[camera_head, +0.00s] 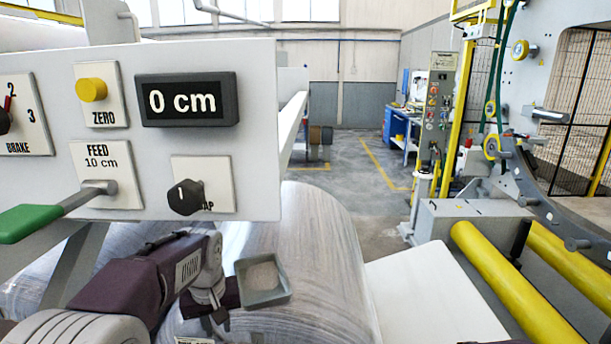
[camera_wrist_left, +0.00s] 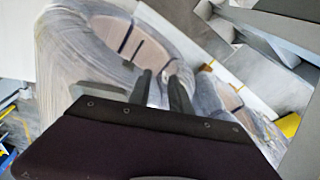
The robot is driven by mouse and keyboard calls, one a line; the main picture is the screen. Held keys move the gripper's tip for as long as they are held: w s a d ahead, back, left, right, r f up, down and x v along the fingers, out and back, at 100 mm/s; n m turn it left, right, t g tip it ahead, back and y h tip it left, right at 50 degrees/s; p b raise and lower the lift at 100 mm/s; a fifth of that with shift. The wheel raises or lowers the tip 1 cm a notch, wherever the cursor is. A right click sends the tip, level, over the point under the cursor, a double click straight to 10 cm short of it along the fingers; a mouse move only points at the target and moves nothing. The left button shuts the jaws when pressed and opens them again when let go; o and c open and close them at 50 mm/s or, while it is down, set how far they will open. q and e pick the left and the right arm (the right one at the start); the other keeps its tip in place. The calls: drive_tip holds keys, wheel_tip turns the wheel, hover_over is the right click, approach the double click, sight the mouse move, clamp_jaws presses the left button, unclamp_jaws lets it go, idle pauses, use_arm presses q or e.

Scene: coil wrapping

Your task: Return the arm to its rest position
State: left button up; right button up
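My left arm (camera_head: 130,275) comes in from the left, below the control panel and in front of a wrapped coil. My left gripper (camera_head: 212,318) points down beside a small grey tray; its fingertips are small and dark in the head view. In the left wrist view the two dark fingers (camera_wrist_left: 161,90) stand apart with a gap between them and nothing held. Wrapped coils (camera_wrist_left: 105,45) show beyond the fingers. My right gripper is not in view.
The control panel (camera_head: 255,140) overhangs my left arm, with a green-handled feed lever (camera_head: 35,222), a black knob (camera_head: 186,197) and a display (camera_head: 187,100) reading 0 cm. The square grey tray (camera_head: 287,292) is close to my wrist. Yellow rollers (camera_head: 510,285) stand at right.

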use_arm(q)
drive_tip(key=s+f+m, duration=0.2)
drive_tip(key=s+f, duration=0.3)
drive_tip(key=s, duration=0.3)
drive_tip(key=s+d+f+m+h+p, duration=0.1)
drive_tip(key=s+f, duration=0.5)
drive_tip(key=s, duration=0.3)
drive_tip(key=shift+d+m+g, duration=0.3)
drive_tip(key=shift+m+g, duration=0.1)
